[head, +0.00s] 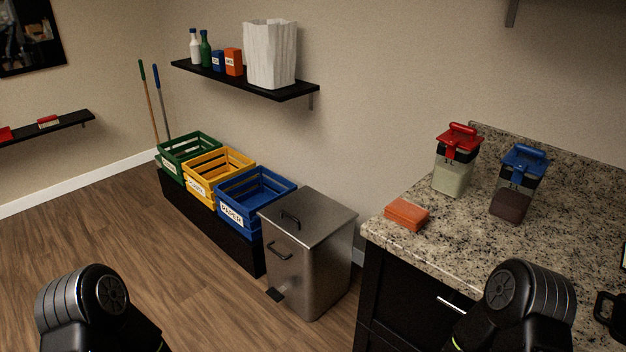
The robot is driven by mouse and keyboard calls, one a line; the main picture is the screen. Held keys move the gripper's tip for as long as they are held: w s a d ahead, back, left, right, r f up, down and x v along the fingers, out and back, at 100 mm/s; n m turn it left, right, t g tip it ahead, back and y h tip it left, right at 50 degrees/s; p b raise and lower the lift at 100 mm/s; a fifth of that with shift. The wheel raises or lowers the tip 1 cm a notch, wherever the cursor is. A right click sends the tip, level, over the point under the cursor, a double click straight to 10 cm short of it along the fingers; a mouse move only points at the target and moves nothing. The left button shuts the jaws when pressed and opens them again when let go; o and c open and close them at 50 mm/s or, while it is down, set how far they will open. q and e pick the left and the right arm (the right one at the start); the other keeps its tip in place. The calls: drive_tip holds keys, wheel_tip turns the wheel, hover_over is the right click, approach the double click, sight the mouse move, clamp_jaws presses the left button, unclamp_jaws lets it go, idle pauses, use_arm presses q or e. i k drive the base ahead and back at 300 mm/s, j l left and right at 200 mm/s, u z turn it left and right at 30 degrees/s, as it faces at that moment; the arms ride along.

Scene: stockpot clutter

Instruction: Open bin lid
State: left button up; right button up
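A grey metal bin (312,268) stands on the floor in the middle of the head view, between the blue crate and the counter. Its flat lid (308,214) is closed and has a dark handle (290,217) on top. A second dark handle (280,251) is on its front face, and a dark pedal (275,295) sticks out low at the front. Parts of my two arms show at the lower left and lower right, apart from the bin. Neither gripper is visible.
Green (188,150), yellow (217,170) and blue (254,192) crates stand on a black base left of the bin. A granite counter (450,245) on the right holds an orange block (407,214) and two lidded containers. A black shelf (250,82) hangs above. Floor at left is clear.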

sight(308, 216)
drive_tip(key=i+j+z, duration=0.1)
drive_tip(key=z, duration=0.7)
drive_tip(key=i+j+z, duration=0.3)
drive_tip(key=j, duration=0.3)
drive_tip(key=i+j+z, duration=0.15)
drive_tip(key=j, duration=0.2)
drive_tip(key=i+j+z, duration=0.15)
drive_tip(key=j, duration=0.2)
drive_tip(key=i+j+z, duration=0.15)
drive_tip(key=j, duration=0.25)
drive_tip(key=i+j, duration=0.1)
drive_tip(key=j, duration=0.15)
drive_tip(key=i+j, duration=0.1)
drive_tip(key=j, duration=0.2)
